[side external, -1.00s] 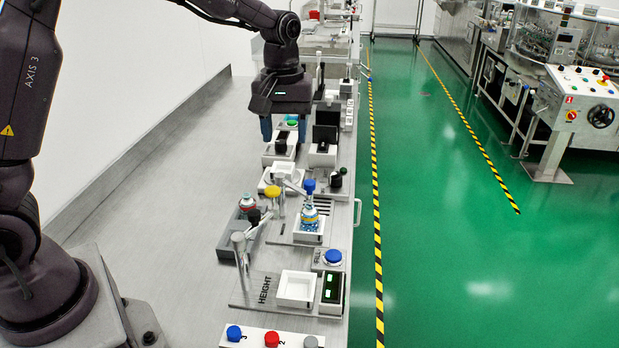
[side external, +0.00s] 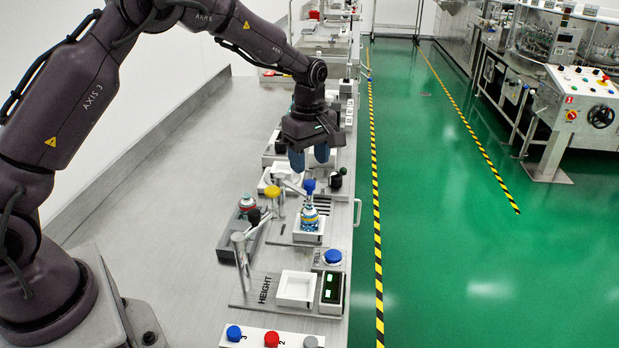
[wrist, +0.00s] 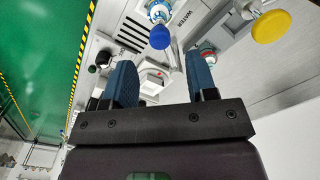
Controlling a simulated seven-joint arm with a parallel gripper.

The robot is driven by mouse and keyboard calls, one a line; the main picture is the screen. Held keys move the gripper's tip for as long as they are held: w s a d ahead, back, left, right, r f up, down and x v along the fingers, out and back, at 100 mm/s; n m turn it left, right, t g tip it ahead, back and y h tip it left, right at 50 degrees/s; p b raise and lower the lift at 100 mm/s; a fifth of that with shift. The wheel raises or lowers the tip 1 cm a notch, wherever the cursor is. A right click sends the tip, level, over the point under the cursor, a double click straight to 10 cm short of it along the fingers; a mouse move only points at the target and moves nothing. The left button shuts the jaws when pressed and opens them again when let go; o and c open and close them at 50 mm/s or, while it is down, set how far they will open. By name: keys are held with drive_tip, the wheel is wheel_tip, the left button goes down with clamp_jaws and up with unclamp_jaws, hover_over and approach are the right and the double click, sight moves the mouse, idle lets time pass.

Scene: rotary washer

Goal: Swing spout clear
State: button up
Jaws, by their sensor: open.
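A thin silver spout (side external: 291,186) reaches toward a blue knob (side external: 309,186) above a small blue-and-white bottle (side external: 309,217). The bottle stands upright in a white square tray (side external: 308,239). The blue knob also shows near the top of the wrist view (wrist: 160,37), close to the WATER label. My gripper (side external: 309,157) is open and empty, fingers pointing down. It is above and slightly behind the spout, apart from it. In the wrist view, the two blue fingers of my gripper (wrist: 161,75) are spread. The exact join of spout and knob is too small to tell.
A yellow knob (side external: 272,192) stands left of the spout, with a grey tray (side external: 240,230) holding another bottle nearby. A white HEIGHT tray (side external: 296,289) and a blue FILL button (side external: 332,257) are in front. The bench (side external: 160,200) at left is bare.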

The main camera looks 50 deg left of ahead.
sight(310, 181)
wheel_tip(310, 181, down, 5)
drive_tip(key=shift+f, duration=0.1)
idle(0.3)
clamp_jaws()
